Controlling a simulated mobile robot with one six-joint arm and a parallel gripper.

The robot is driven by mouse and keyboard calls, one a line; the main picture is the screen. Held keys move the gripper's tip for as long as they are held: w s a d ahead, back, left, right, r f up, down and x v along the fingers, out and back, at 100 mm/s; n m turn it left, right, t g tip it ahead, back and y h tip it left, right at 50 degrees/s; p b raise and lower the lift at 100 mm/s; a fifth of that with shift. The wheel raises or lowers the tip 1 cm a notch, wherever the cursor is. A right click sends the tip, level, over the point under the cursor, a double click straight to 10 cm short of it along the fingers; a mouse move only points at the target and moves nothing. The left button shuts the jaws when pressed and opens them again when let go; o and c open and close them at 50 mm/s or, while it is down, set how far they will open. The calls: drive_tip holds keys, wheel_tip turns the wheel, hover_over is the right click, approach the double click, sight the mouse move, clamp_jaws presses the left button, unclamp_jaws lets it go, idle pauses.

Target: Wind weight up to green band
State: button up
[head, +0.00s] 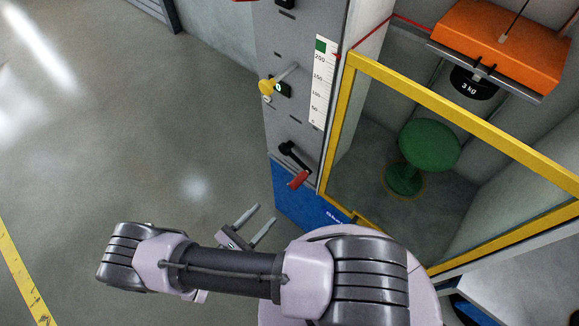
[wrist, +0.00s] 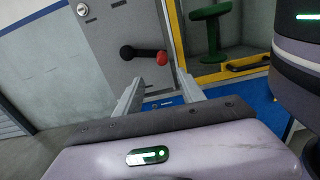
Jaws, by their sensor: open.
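The weight marked 3 kg (head: 468,88) is dark and hangs below an orange block (head: 505,45) at the upper right of the head view. The green band (head: 321,45) is at the top of a white numbered scale (head: 321,88) on the grey panel. Below the scale is a black crank with a red handle (head: 298,179); the crank handle also shows in the wrist view (wrist: 161,58). My gripper (head: 263,215) is open and empty, lower left of the crank and apart from it. In the wrist view, its fingertips (wrist: 163,84) point toward the panel just below the red handle.
A yellow frame (head: 460,105) encloses the bay right of the panel, with a green stool (head: 429,145) inside. The grey floor (head: 130,130) at left is clear.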

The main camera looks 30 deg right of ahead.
sight(306, 173)
drive_tip(key=b+x, duration=0.1)
drive_tip(key=x, duration=0.7)
drive_tip(key=b+x, duration=0.1)
drive_tip(key=x, duration=0.7)
drive_tip(key=shift+s+d, duration=0.15)
drive_tip(key=shift+d, duration=0.2)
clamp_jaws()
idle(0.3)
